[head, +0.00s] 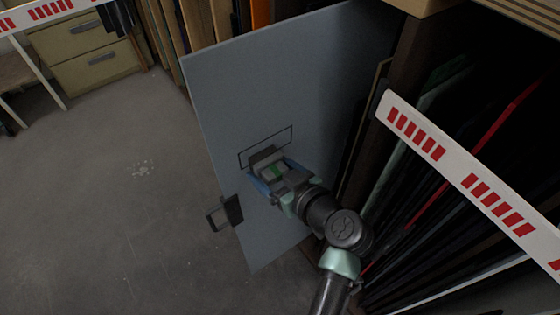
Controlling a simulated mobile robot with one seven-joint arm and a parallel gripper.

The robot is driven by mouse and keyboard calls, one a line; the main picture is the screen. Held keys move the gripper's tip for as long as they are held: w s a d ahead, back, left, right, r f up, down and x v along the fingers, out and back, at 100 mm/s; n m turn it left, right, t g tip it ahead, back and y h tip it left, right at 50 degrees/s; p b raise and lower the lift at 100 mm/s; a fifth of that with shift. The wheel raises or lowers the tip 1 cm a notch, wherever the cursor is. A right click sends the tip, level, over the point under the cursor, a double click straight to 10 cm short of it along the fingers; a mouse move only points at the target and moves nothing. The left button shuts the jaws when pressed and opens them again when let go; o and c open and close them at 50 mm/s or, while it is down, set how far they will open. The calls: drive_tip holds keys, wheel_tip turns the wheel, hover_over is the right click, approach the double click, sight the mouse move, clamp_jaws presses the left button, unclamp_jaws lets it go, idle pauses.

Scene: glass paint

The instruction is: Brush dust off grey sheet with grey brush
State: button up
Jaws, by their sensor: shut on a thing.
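The grey sheet (235,90) is a large flat panel standing upright, slightly tilted, in the middle of the head view. A thin dark rectangle outline (290,128) marks a small area on its face. My gripper (272,172) is in front of the sheet at the lower part of this outline, shut on the grey brush (265,154). The brush shows as a dark grey block at the gripper's far end, at or very near the sheet; I cannot tell whether it touches. The gripper hides part of the brush and outline. No dust is clear on the sheet.
A black bracket-like piece (226,212) sits at the sheet's left edge. A rack of dark panels (450,190) and a red-and-white barrier (470,180) stand right. Drawers (95,55) are at the upper left. The concrete floor (90,190) on the left is open.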

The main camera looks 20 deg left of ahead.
sight(243, 172)
drive_tip(key=shift+s+a+p, duration=0.45)
drive_tip(key=shift+s+a, duration=1.05)
drive_tip(key=shift+s, duration=0.25)
drive_tip(key=shift+r, duration=0.3)
drive_tip(key=shift+w+d+b, duration=0.95)
drive_tip(key=shift+w+d, duration=0.5)
drive_tip(key=shift+w, duration=0.05)
drive_tip(key=shift+w+d+f+b, duration=0.1)
drive_tip(key=shift+w+d+b, duration=0.4)
drive_tip(key=shift+w, duration=0.2)
drive_tip(key=shift+w+d+b, duration=0.4)
drive_tip(key=shift+w+b, duration=0.05)
drive_tip(key=shift+w, duration=0.25)
drive_tip(key=shift+w+d+b, duration=1.5)
drive_tip(key=shift+w, duration=0.3)
drive_tip(key=shift+s+a+r+p, duration=0.2)
drive_tip(key=shift+s+a+p, duration=0.7)
drive_tip(key=shift+s+a, duration=0.8)
drive_tip(key=shift+s+a+p, duration=0.35)
drive_tip(key=shift+s+a, duration=0.35)
drive_tip(key=shift+s, duration=0.35)
drive_tip(key=shift+s+a+p, duration=0.3)
drive_tip(key=shift+s+a, duration=0.35)
drive_tip(key=shift+s, duration=0.35)
drive_tip(key=shift+s+a+p, duration=0.35)
drive_tip(key=shift+s+a, duration=0.35)
drive_tip(key=shift+s, duration=0.35)
drive_tip(key=shift+d+f, duration=0.1)
